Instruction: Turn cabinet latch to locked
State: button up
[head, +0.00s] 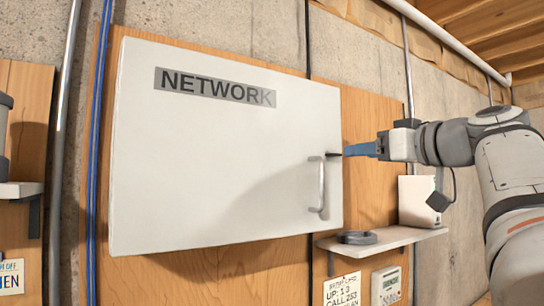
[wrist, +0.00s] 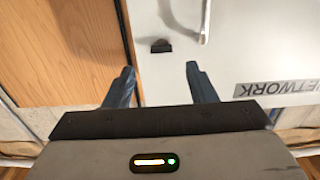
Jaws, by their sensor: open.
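The white cabinet (head: 220,150) marked NETWORK hangs on a wooden backboard, its door apparently closed. The latch (head: 333,154) is a small dark piece near the door's right edge, just above the silver handle (head: 322,187). It also shows in the wrist view (wrist: 161,46), as a short dark piece lying roughly level there. Its turned position is hard to tell. My gripper (head: 346,151) comes in from the right, with its blue fingertips close to the latch. In the wrist view my gripper (wrist: 160,68) is open and empty, the latch ahead between the fingers' lines.
A small shelf (head: 385,240) below right of the cabinet holds a dark coil (head: 356,237) and a white box (head: 421,200). Blue cables (head: 97,150) run up the wall left of the cabinet. The space before the door is free.

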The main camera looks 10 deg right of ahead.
aim_at(337, 155)
jog(key=shift+p+x, duration=1.1)
jog(key=shift+x, duration=2.25)
jog(key=shift+c, duration=0.2)
jog(key=shift+s+a, duration=0.1)
jog(key=shift+a, duration=0.05)
jog(key=c, duration=0.9)
jog(key=shift+c, duration=0.2)
